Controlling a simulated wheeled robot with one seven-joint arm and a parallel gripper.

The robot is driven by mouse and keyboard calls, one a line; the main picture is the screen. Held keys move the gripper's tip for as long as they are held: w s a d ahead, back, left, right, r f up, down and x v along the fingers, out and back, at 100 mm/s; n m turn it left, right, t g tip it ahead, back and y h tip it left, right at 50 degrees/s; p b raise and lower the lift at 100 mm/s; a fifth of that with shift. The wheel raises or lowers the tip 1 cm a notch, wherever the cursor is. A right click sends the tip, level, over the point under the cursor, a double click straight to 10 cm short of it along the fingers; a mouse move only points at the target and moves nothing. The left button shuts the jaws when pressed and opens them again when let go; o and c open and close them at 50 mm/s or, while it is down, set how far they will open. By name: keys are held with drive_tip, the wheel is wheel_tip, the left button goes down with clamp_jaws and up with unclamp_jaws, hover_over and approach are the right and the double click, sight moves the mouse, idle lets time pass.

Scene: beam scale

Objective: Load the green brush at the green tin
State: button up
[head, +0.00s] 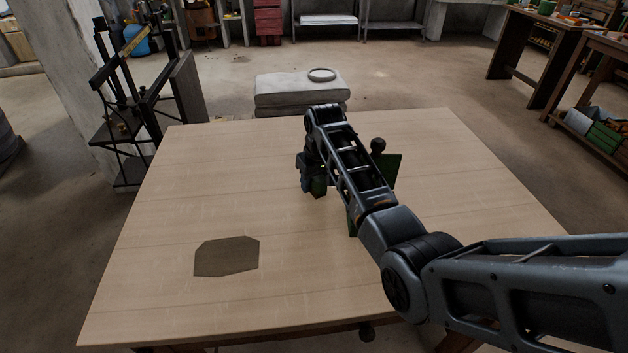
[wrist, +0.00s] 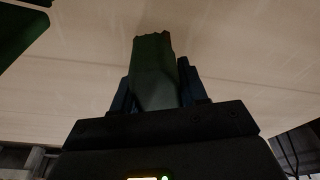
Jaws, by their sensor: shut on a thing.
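My gripper (head: 314,187) is over the middle of the table, pointing down. In the wrist view its fingers are shut on a dark green piece (wrist: 153,70) with a ragged far end, which looks like the green brush. Only a sliver of green shows at the gripper in the head view. A green object (head: 391,168), perhaps the green tin, stands right of the gripper, mostly hidden behind my arm. A green shape (wrist: 18,30) fills the upper left corner of the wrist view.
The pale wooden table (head: 160,210) is mostly bare. A flat grey-brown many-sided patch (head: 227,257) lies at its front left. A grey padded block (head: 302,95) with a ring (head: 321,75) on top stands beyond the far edge. A black metal stand (head: 125,105) is off to the left.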

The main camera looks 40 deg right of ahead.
drive_tip(key=shift+f, duration=0.25)
drive_tip(key=shift+s+f, duration=0.15)
drive_tip(key=shift+f, duration=0.1)
drive_tip(key=o, duration=1.1)
drive_tip(key=shift+s+a+f, duration=0.1)
drive_tip(key=shift+f, duration=0.15)
drive_tip(key=shift+o, duration=0.2)
drive_tip(key=shift+a, duration=0.1)
drive_tip(key=shift+a+r, duration=0.1)
drive_tip(key=shift+r, duration=0.45)
drive_tip(key=v, duration=1.2)
drive_tip(key=shift+w+d+r, duration=0.2)
drive_tip(key=shift+w+r, duration=0.1)
